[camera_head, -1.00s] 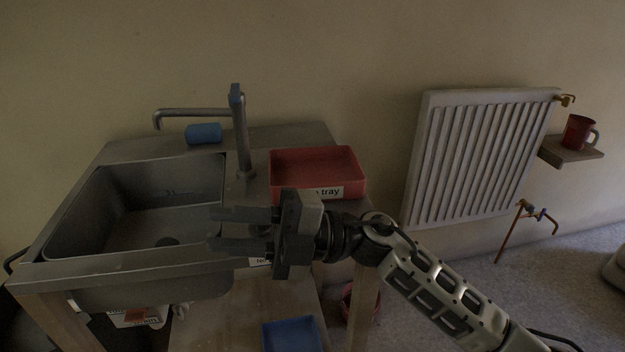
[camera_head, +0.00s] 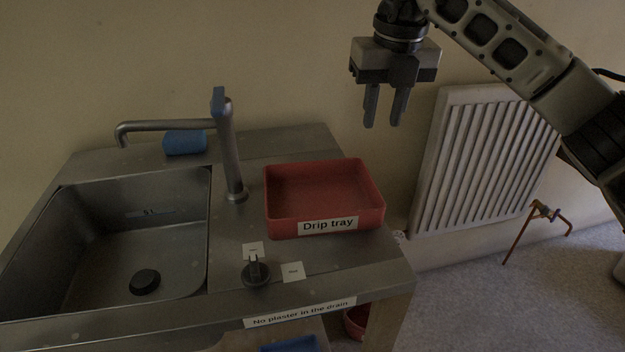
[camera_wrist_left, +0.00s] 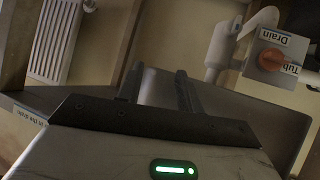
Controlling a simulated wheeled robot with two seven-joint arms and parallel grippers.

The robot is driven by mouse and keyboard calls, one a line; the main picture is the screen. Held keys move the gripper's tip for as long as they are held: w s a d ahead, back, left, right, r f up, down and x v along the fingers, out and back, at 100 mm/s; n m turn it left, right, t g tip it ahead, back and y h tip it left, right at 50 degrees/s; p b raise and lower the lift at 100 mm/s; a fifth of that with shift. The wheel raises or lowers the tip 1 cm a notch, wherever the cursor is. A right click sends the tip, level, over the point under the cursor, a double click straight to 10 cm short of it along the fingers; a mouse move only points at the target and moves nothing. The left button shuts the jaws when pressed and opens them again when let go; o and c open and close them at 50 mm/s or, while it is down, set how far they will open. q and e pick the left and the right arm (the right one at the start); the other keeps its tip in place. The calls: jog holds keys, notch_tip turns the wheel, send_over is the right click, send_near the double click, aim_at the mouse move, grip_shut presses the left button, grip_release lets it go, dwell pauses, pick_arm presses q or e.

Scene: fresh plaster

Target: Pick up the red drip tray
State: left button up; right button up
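The red drip tray (camera_head: 322,190) rests on the steel sink counter, right of the tap, with a "Drip tray" label on its front wall; it looks empty. My right gripper (camera_head: 385,108) hangs above and right of the tray, in the air, fingers pointing down with a gap between them, holding nothing. My left gripper (camera_wrist_left: 158,88) shows only in the left wrist view, low beside the sink unit; its fingers are apart with nothing between them. The tray is not visible in that view.
A tap (camera_head: 228,150) stands left of the tray, and a black knob (camera_head: 256,272) is in front. A blue object (camera_head: 185,142) lies at the back. A radiator (camera_head: 480,160) is to the right. The left wrist view shows a drain selector with an orange knob (camera_wrist_left: 271,60).

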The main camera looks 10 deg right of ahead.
send_near(372, 179)
jog(key=f, duration=0.5)
jog(key=shift+w+a+f, duration=0.15)
jog(key=shift+w+a, duration=0.05)
jog(key=shift+a, duration=0.05)
jog(key=shift+w+d+f+p, duration=0.1)
jog(key=shift+w+f+p, duration=0.1)
jog(key=shift+f, duration=0.7)
jog(key=shift+w+d+f+p, duration=0.1)
jog(key=shift+w+f+p, duration=0.1)
jog(key=shift+f, duration=0.65)
jog(key=shift+w+d+f+p, duration=0.1)
jog(key=shift+f+p, duration=0.1)
jog(key=shift+f, duration=0.7)
jog(key=shift+r, duration=0.1)
grip_shut()
